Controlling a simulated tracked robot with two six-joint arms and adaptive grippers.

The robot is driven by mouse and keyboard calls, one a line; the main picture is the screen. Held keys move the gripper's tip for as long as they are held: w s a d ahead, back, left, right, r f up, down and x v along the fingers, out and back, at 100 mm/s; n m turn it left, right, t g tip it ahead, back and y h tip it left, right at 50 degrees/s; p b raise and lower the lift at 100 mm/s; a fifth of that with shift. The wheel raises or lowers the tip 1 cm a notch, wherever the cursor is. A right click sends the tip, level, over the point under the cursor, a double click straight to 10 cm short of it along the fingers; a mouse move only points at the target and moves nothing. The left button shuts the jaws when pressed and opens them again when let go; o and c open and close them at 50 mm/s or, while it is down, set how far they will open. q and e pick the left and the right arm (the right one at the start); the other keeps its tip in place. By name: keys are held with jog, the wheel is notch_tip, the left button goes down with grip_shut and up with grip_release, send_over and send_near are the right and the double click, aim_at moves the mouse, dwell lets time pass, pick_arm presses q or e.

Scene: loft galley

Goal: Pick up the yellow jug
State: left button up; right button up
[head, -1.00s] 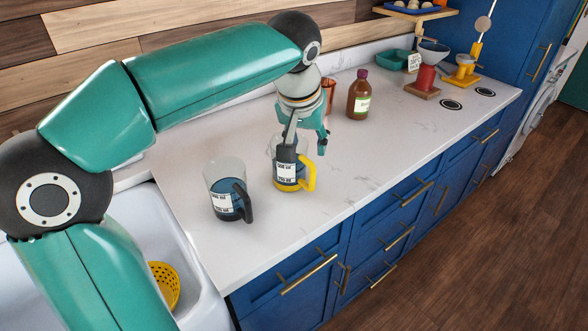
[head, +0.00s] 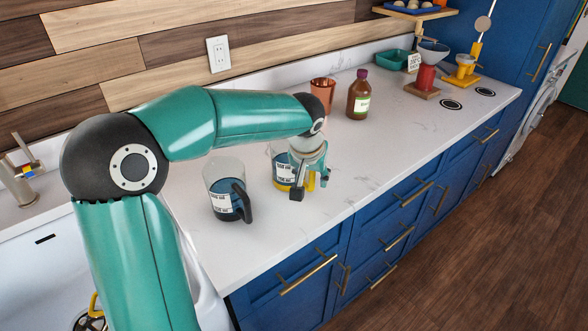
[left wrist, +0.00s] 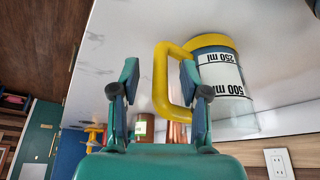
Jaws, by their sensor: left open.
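The yellow jug (head: 283,173), a clear measuring jug with a yellow base and handle, stands upright on the white counter. It also shows in the left wrist view (left wrist: 219,72), with its white volume label and its handle toward my gripper. My left gripper (head: 311,187) is open at the jug's handle side and partly hides the handle in the head view. In the left wrist view the yellow handle reaches between the two spread fingers (left wrist: 160,88), nearer the right one. I cannot tell whether that finger touches it. My right gripper is not in view.
A similar jug with a black handle (head: 222,188) stands close on the left. A copper cup (head: 323,92) and a brown bottle (head: 359,97) stand behind. The counter (head: 400,150) is clear to the right; its front edge is near.

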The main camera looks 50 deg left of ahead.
pick_arm(q)
jog(key=shift+x, duration=0.9)
grip_shut()
jog(key=shift+r, duration=0.1)
